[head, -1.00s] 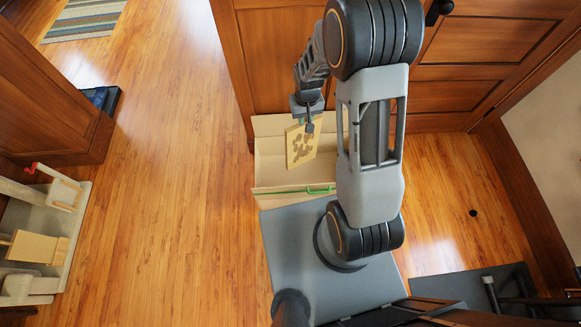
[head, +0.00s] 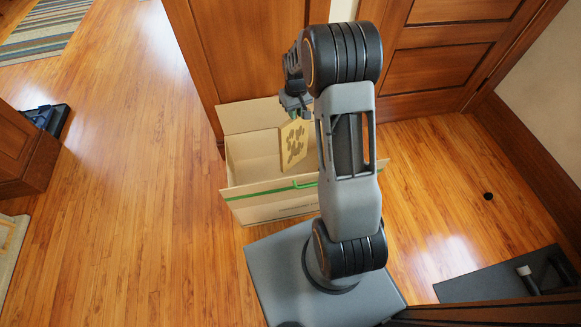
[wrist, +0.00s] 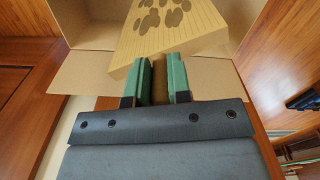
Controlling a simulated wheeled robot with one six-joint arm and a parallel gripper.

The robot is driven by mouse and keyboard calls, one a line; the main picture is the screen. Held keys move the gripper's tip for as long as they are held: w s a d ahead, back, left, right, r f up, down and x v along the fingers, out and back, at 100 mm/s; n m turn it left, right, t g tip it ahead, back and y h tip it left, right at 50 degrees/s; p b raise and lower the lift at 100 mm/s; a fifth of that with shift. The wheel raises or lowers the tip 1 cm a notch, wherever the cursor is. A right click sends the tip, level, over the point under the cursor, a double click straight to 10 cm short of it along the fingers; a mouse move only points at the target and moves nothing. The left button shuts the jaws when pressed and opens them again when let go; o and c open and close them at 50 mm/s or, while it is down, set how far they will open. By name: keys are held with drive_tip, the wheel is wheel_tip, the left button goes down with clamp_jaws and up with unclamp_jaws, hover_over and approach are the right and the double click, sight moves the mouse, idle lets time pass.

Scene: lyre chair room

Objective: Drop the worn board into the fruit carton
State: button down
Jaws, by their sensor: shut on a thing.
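The worn board (head: 294,146) is a pale wooden slab with dark round patches. My gripper (head: 297,112) is shut on its upper edge, and the board hangs down from it. In the wrist view the board (wrist: 172,28) stands out beyond the green finger pads (wrist: 161,80). The fruit carton (head: 272,212) is an open cardboard box with a green stripe, on the floor. In the head view the board overlaps the carton's opening; its exact height against the rim is hard to tell. My arm hides the carton's right part.
Wooden doors and panels (head: 440,60) stand right behind the carton. A dark mat or tray (head: 500,285) lies at the lower right. A striped rug (head: 45,35) lies at the upper left. The wooden floor left of the carton is clear.

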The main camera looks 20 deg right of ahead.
sight(296, 124)
drive_tip(key=shift+w+d+f+b, duration=0.1)
drive_tip(key=shift+d+f+b, duration=0.2)
drive_tip(key=shift+f+b, duration=0.35)
wheel_tip(296, 124, down, 6)
drive_tip(key=b, duration=0.4)
drive_tip(key=shift+r, duration=0.15)
drive_tip(key=c, duration=1)
unclamp_jaws()
drive_tip(key=shift+r, duration=0.1)
wheel_tip(296, 124, up, 14)
drive_tip(key=p, duration=0.5)
